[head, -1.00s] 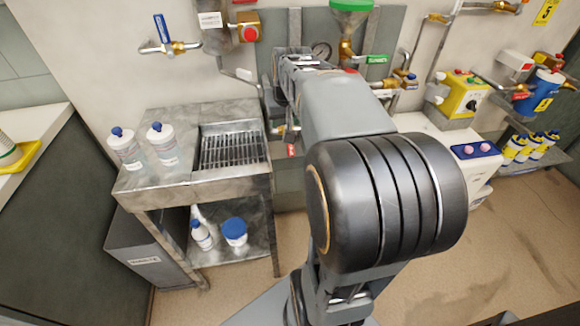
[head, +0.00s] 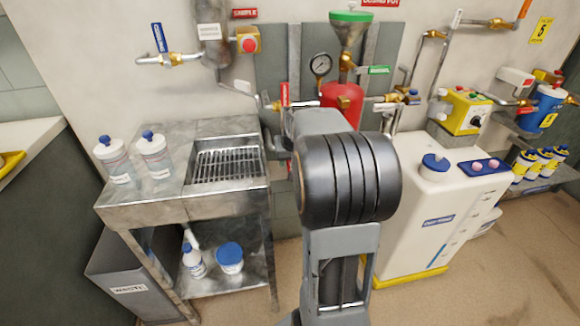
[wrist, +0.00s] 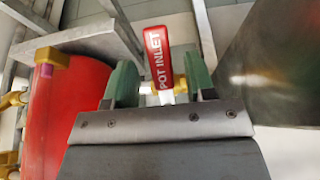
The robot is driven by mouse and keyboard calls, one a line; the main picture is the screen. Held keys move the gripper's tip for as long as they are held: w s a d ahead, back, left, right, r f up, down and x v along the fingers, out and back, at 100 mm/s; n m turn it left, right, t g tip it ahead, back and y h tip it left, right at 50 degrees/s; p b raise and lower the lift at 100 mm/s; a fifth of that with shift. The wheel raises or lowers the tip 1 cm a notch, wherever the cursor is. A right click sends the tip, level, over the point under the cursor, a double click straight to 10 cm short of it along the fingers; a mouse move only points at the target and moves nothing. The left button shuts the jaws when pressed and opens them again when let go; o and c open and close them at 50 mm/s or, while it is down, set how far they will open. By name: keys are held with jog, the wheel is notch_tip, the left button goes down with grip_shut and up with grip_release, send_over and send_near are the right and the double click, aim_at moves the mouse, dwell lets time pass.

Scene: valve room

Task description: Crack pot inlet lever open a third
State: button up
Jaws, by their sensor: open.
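The pot inlet lever (wrist: 158,58) has a red sleeve with white "POT INLET" lettering. In the wrist view it lies between the two green finger pads of my gripper (wrist: 160,80), with a gap visible at its left. My gripper is open; the fingers stand on either side of the lever. Brass of the valve (wrist: 180,84) shows beside the right pad. In the head view the red lever (head: 284,94) stands about upright, left of the red dosing pot (head: 343,97); my arm hides the gripper there.
The red pot (wrist: 70,105) is close to my left finger in the wrist view. In the head view, a pressure gauge (head: 320,64) and a green-handled valve (head: 379,70) are near the pot. A steel sink stand (head: 150,208) is left, a white tank (head: 430,215) right.

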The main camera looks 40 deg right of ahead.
jog(key=shift+x, duration=1.3)
jog(key=shift+c, duration=0.3)
grip_shut()
